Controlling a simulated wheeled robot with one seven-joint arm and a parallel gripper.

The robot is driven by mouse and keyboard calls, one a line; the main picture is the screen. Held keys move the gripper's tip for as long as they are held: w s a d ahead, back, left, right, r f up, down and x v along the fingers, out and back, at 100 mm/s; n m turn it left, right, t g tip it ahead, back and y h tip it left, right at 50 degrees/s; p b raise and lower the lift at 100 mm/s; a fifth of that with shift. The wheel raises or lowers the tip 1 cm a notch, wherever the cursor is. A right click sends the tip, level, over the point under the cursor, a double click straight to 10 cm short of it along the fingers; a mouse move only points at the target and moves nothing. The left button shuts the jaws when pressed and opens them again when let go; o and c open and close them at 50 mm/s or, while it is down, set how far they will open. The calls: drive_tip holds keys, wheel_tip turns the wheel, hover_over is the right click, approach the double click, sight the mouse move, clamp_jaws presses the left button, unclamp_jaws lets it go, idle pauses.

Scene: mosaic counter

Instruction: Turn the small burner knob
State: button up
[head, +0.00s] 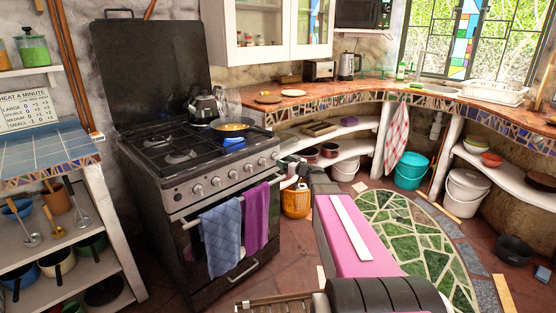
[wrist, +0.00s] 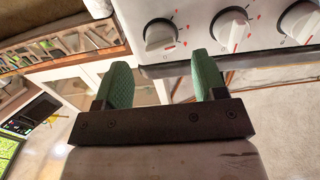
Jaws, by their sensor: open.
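The stove (head: 200,160) has a row of round knobs along its front panel. In the head view, the right end knob (head: 275,155) is closest to my gripper (head: 290,162). The wrist view shows three white knobs with red marks: an end knob (wrist: 160,36), a middle knob (wrist: 231,30) and another at the right edge (wrist: 300,22). My gripper's green fingers (wrist: 163,83) are apart and empty, short of the panel, with the end knob beyond the gap between them. I cannot tell which knob serves the small burner.
A pan (head: 232,127) and a kettle (head: 204,107) stand on the stove top. A blue towel (head: 220,238) and a purple towel (head: 256,217) hang from the oven handle. An orange basket (head: 295,203) stands on the floor behind my gripper.

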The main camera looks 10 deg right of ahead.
sight(278, 157)
drive_tip(key=shift+x, duration=2.4)
drive_tip(key=c, duration=0.9)
